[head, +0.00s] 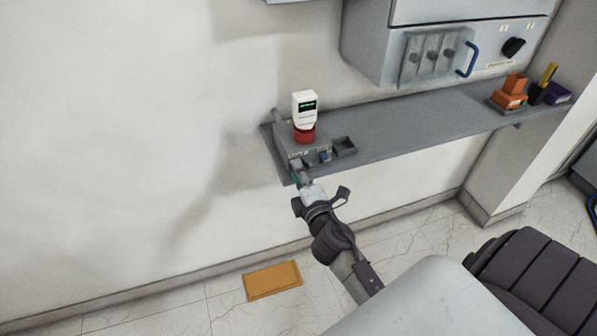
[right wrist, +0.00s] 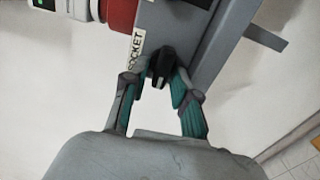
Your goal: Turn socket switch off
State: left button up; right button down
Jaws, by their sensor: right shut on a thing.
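The socket switch (right wrist: 160,66) is a small black knob on the front of a grey box, beside a label (right wrist: 135,52) reading SOCKET in the right wrist view. My right gripper (right wrist: 156,82) is shut on it, with a teal-padded finger on each side. In the head view the right gripper (head: 299,172) reaches the front of the grey box (head: 293,147) at the left end of the shelf; the switch is hidden there. A white meter with a dark screen (head: 305,107) stands on a red plug or socket (head: 304,135) on the box. My left gripper is not in view.
A grey cabinet (head: 400,60) hangs above. A yellow-brown board (head: 272,281) lies on the floor.

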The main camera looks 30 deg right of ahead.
jog(key=c, duration=1.2)
grip_release()
jog(key=shift+o, duration=0.2)
jog(key=shift+s, duration=0.1)
jog(key=v, duration=0.7)
jog(key=shift+s, duration=0.2)
jog(key=shift+a+f, duration=0.1)
